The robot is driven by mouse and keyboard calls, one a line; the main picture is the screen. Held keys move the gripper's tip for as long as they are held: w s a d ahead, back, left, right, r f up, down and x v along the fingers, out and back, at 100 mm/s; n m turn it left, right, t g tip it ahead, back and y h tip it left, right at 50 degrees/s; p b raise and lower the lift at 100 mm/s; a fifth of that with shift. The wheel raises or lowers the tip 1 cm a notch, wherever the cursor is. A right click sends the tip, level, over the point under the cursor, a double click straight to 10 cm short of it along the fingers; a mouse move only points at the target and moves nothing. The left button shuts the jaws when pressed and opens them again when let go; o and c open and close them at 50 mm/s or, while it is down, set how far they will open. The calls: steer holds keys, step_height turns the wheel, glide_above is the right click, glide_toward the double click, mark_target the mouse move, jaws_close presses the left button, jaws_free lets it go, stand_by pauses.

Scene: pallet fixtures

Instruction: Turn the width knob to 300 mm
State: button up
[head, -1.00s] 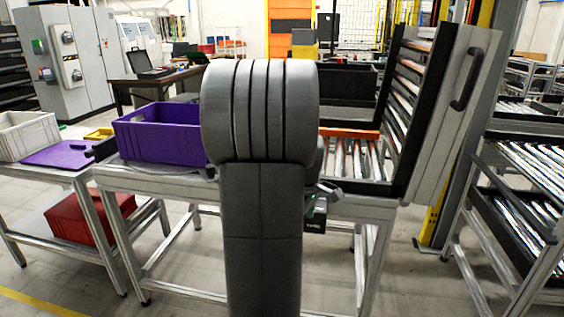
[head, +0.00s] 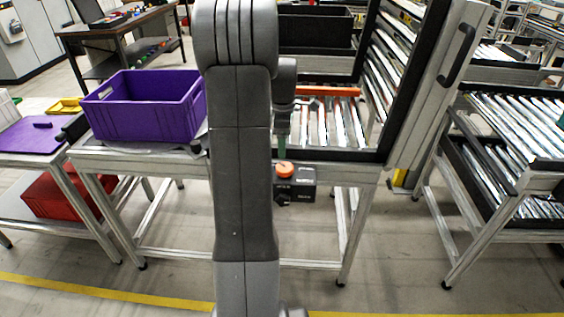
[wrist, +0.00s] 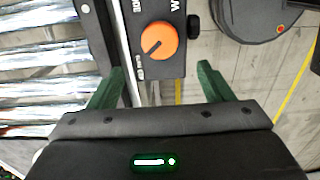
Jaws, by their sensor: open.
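The width knob (wrist: 159,41) is a round orange dial with a grey pointer mark, set on a dark control box (wrist: 170,68). The printing beside it is cut off or too small to read fully. In the head view the knob (head: 285,169) sits on top of the box (head: 306,189) at the conveyor's front rail. My gripper (wrist: 160,67) is open, its two green fingers spread wide and empty. The knob lies ahead of the gap between the fingertips, with no visible contact. In the head view the gripper (head: 283,146) is above the knob, partly hidden by my arm.
A roller conveyor (head: 345,154) lies behind the box, with an orange bar (head: 328,91) across it. A raised roller gate (head: 425,85) stands at its right. A purple crate (head: 145,108) is on the left. Open floor lies in front.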

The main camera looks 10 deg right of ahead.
mark_target(283, 167)
step_height(283, 167, down, 9)
steer(key=shift+f+p, duration=0.1)
steer(key=shift+p, duration=0.3)
steer(key=c, duration=1)
steer(key=shift+o, duration=0.2)
